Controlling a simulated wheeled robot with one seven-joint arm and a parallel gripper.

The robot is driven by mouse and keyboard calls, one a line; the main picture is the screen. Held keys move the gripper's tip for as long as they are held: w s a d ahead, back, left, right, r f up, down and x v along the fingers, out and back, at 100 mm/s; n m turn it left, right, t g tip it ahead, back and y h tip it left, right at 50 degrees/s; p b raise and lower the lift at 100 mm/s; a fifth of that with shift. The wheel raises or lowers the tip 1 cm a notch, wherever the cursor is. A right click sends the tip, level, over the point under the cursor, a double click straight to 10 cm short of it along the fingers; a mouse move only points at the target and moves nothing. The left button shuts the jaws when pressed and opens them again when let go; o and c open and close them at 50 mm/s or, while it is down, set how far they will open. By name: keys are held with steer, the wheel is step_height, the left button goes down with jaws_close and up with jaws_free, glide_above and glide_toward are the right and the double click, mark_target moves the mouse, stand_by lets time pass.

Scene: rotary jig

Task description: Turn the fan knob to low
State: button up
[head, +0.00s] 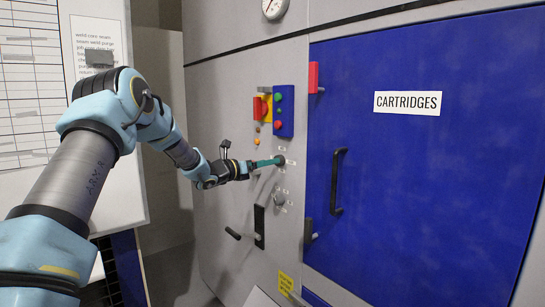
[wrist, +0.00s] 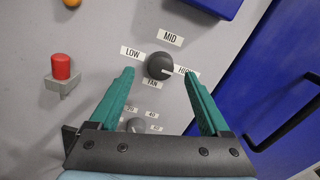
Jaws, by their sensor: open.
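The fan knob (wrist: 159,65) is a dark round knob on the grey panel, seen in the wrist view. Labels LOW (wrist: 132,53), MID (wrist: 171,38) and HIGH (wrist: 184,71) stand around it, with FAN below. The white mark on the knob points right, toward HIGH. My gripper (wrist: 159,73) is open, with one teal finger on either side of the knob and the tips close to it. I cannot tell whether the fingers touch it. In the head view, my gripper (head: 279,161) reaches the panel and largely hides the knob.
A second knob (wrist: 136,125) with number labels sits below, between the fingers. A red push button (wrist: 62,67) is at the left. A blue control box (head: 284,111) is above. The blue CARTRIDGES door (head: 420,190) with a black handle (head: 337,181) is at the right.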

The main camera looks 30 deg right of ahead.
steer(key=shift+w+d+p, duration=0.2)
steer(key=shift+d+p, duration=0.1)
steer(key=shift+d, duration=0.7)
steer(key=shift+w+d+p, duration=0.15)
steer(key=shift+d+p, duration=0.15)
steer(key=shift+d, duration=0.7)
steer(key=shift+c, duration=0.3)
jaws_close()
steer(key=shift+f+b, duration=0.15)
steer(key=shift+b, duration=0.3)
